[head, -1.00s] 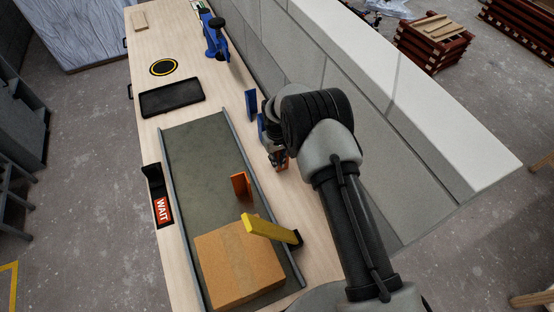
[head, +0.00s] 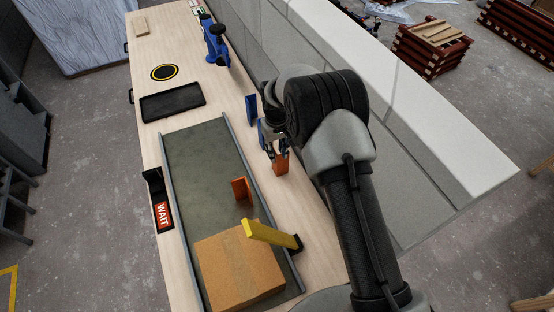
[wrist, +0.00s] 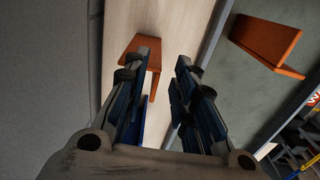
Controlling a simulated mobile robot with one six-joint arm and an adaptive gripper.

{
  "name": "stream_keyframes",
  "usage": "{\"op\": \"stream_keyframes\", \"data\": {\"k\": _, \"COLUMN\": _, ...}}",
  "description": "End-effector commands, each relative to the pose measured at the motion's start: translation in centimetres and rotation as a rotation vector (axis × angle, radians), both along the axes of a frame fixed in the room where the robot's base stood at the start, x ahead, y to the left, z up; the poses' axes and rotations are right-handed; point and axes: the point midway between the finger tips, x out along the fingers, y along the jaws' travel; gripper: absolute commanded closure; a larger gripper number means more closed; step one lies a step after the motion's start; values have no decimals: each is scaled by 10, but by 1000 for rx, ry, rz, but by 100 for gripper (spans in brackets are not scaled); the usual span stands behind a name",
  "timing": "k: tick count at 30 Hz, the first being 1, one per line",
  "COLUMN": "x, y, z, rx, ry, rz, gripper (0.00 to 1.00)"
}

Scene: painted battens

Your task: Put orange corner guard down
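One orange corner guard (head: 281,168) stands on the pale wooden bench top, right of the grey belt. My gripper (head: 275,151) is just above it in the head view and partly covers it. In the wrist view my gripper (wrist: 163,75) has its fingers apart with a clear gap. That orange guard (wrist: 154,62) shows beyond the left finger, which hides part of it; the right finger is clear of it. A second orange corner guard (head: 241,189) stands on the belt, and it also shows at the upper right of the wrist view (wrist: 268,42).
The grey belt (head: 195,165) carries a cardboard box (head: 238,270) with a yellow bar (head: 268,234) beside it. A blue corner piece (head: 251,109) stands close behind my gripper. A black tray (head: 172,102) and a WAIT sign (head: 162,214) are left. A grey wall block (head: 440,130) borders the right.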

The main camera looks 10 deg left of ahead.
Motion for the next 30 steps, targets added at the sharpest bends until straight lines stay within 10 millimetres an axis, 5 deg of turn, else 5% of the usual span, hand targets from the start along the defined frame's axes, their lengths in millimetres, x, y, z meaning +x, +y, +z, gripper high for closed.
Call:
{"op": "stream_keyframes", "data": {"k": 9, "x": -1, "y": 0, "z": 39, "rx": -1, "ry": 1, "rz": 0, "gripper": 75}}
{"op": "stream_keyframes", "data": {"k": 30, "x": -1, "y": 0, "z": 41, "rx": 0, "ry": 2, "rz": 1, "gripper": 75}}
